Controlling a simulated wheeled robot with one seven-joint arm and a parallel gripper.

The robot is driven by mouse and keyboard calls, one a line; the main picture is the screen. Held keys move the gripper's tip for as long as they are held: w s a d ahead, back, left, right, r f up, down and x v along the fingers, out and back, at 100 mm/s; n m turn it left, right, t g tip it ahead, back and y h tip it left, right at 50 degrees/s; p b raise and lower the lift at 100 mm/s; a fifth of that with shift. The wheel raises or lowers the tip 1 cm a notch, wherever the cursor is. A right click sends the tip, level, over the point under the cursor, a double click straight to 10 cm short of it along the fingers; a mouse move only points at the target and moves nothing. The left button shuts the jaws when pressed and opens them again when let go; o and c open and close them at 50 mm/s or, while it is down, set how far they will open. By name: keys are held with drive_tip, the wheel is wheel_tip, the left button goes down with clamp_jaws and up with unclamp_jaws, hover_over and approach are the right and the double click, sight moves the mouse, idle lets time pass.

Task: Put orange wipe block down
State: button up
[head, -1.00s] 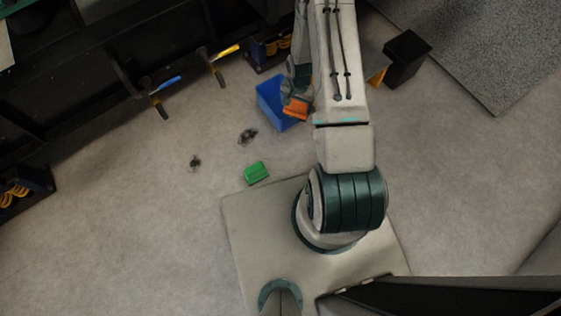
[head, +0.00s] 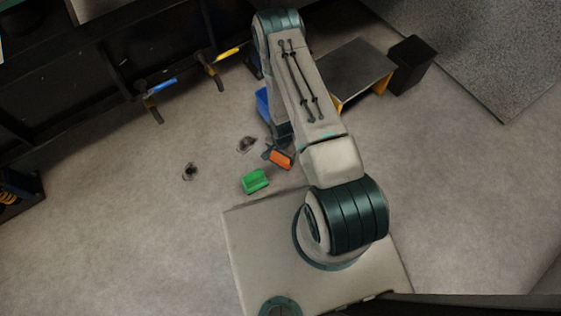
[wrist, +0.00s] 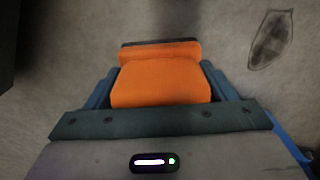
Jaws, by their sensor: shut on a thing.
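The orange wipe block (head: 281,160) is held in my gripper (head: 270,153), just beyond my base plate in the head view. In the wrist view the orange block (wrist: 160,82) fills the space between the two fingers of my gripper (wrist: 158,88), which are shut on it. A dark strip shows along the block's far edge. Grey floor lies around it in the wrist view. I cannot tell how high the block is above the floor.
A green block (head: 256,181) lies on the floor near my base. Dark stains (head: 246,144) mark the floor. The blue bin (head: 263,103) is partly hidden behind my arm. A low table (head: 352,70) and a black bin (head: 411,64) stand right.

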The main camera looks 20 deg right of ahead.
sight(280, 160)
drive_tip(key=shift+a+f, duration=0.35)
drive_tip(key=shift+f, duration=0.1)
drive_tip(key=shift+f+b, duration=1.05)
drive_tip(key=shift+f, duration=0.65)
drive_tip(key=shift+f, duration=0.1)
drive_tip(key=o, duration=0.9)
drive_tip(key=shift+o, duration=0.2)
